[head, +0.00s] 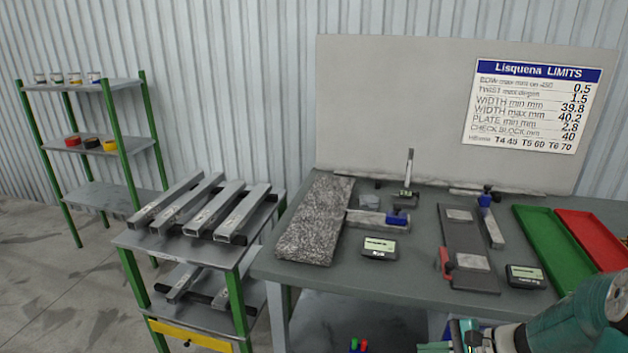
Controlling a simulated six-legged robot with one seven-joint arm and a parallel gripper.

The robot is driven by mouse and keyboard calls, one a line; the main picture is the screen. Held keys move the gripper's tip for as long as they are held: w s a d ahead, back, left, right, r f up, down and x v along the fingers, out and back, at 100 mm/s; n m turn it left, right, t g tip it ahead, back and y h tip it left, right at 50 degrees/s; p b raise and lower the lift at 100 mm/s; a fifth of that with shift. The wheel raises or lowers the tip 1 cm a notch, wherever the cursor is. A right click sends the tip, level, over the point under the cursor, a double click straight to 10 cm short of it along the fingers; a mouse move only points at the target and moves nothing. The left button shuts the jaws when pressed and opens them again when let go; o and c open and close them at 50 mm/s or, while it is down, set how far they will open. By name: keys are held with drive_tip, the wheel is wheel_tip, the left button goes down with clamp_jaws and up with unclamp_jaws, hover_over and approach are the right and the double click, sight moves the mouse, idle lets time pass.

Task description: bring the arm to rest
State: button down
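My arm comes in at the bottom right corner, with a teal and white link in front of the table's right front edge. My gripper (463,339) shows at the bottom edge of the head view, low in front of the grey table (330,277). It is partly cut off by the frame. I see no object in it, but its fingertips are too small and cropped to show whether it is open or shut.
On the table are a grey granite slab (315,220), a dark plate fixture (467,250), two small displays (380,248), a green tray (553,252) and a red tray (597,238). Left stands a rack (160,240) with several metal tubes, then green-posted shelves (98,147).

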drive_tip(key=s+a+r+n+h, duration=0.5)
drive_tip(key=s+r+n, duration=0.2)
drive_tip(key=r, duration=0.2)
drive_tip(key=s+a+r+n+h, duration=0.5)
drive_tip(key=s+r+n, duration=0.2)
drive_tip(key=r, duration=0.2)
drive_tip(key=shift+a+n, duration=0.2)
drive_tip(key=shift+n, duration=0.1)
